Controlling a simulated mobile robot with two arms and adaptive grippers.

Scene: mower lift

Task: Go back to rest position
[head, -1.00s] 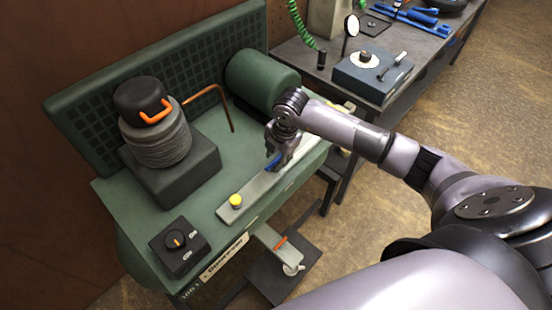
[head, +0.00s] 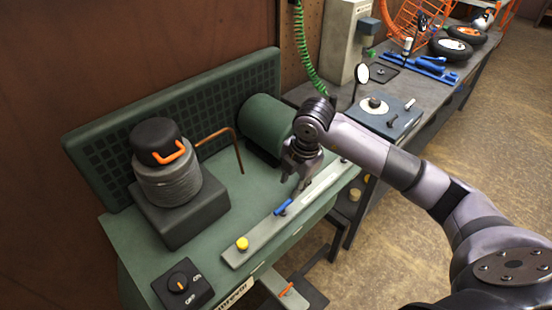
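My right gripper (head: 293,186) hangs over the green machine (head: 245,200), fingers pointing down. It is just above and behind a small blue lever (head: 283,206) on the long grey strip (head: 265,235). The fingers look clear of the lever. Their gap is too small and dark to tell whether they are open or shut. My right arm reaches in from the lower right. My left gripper is not in view.
A yellow button (head: 242,243) and a black dial box (head: 182,285) are at the machine's front. A black-capped cylinder (head: 167,170), a bent copper pipe (head: 232,140) and a green drum (head: 267,127) stand behind. A workbench (head: 440,95) with tools is at right. Floor is free at far right.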

